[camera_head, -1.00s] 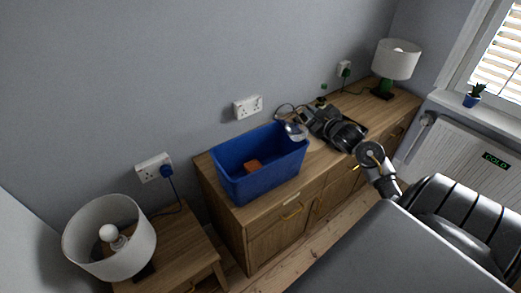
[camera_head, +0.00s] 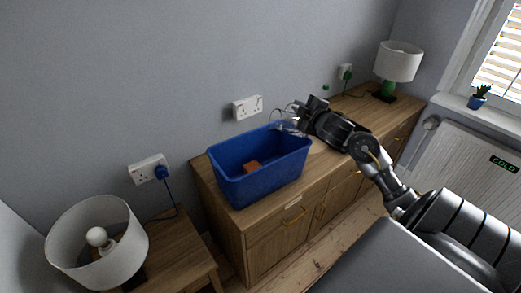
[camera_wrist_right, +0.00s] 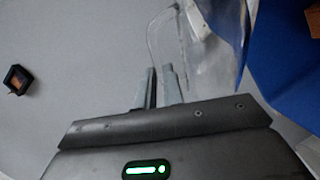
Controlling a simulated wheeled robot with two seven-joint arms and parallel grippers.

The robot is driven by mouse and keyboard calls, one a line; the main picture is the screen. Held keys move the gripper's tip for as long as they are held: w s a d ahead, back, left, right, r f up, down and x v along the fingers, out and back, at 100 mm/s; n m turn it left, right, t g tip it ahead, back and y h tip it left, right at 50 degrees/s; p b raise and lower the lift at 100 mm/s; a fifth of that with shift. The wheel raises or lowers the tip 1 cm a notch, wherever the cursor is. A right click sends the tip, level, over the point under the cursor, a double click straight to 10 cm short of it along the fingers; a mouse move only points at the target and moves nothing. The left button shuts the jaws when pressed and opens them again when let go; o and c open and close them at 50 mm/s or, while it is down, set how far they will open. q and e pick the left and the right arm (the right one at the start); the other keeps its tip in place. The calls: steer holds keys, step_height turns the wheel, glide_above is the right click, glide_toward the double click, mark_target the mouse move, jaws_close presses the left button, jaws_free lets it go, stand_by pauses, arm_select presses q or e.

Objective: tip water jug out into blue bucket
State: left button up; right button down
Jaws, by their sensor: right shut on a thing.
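The blue bucket (camera_head: 262,186) is an open rectangular tub on the wooden sideboard, with an orange block (camera_head: 253,166) inside. My right gripper (camera_head: 298,113) is just beyond the bucket's back right corner. It is shut on the handle of the clear water jug (camera_head: 291,128), which is tilted at the bucket's right rim. In the right wrist view the fingers (camera_wrist_right: 160,86) close on the transparent handle, and the jug body (camera_wrist_right: 212,55) lies beside the blue bucket (camera_wrist_right: 285,60). I cannot make out water in the jug. My left gripper is not in view.
The sideboard (camera_head: 275,215) stands against the grey wall, with a green-based lamp (camera_head: 398,62) at its far end. A white-shaded lamp (camera_head: 95,240) stands on a bedside table (camera_head: 180,250) at left. A double socket (camera_head: 248,108) is on the wall behind the bucket.

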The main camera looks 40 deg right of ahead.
mark_target(284, 112)
steer(key=shift+w+a+n+b, duration=0.2)
steer(key=shift+a+n+b, duration=0.4)
steer(key=shift+b, duration=0.25)
steer(key=shift+w+a+f+n+h+b, duration=0.2)
steer(key=shift+w+a+f+n+b, duration=0.15)
steer(key=shift+a+b, duration=0.4)
steer(key=shift+w+a+f+n+h+b, duration=0.2)
steer(key=shift+a+f+b, duration=0.25)
steer(key=shift+b, duration=0.55)
steer(key=shift+a+f+b, duration=0.15)
steer(key=shift+a+b, duration=0.1)
steer(key=shift+b, duration=0.1)
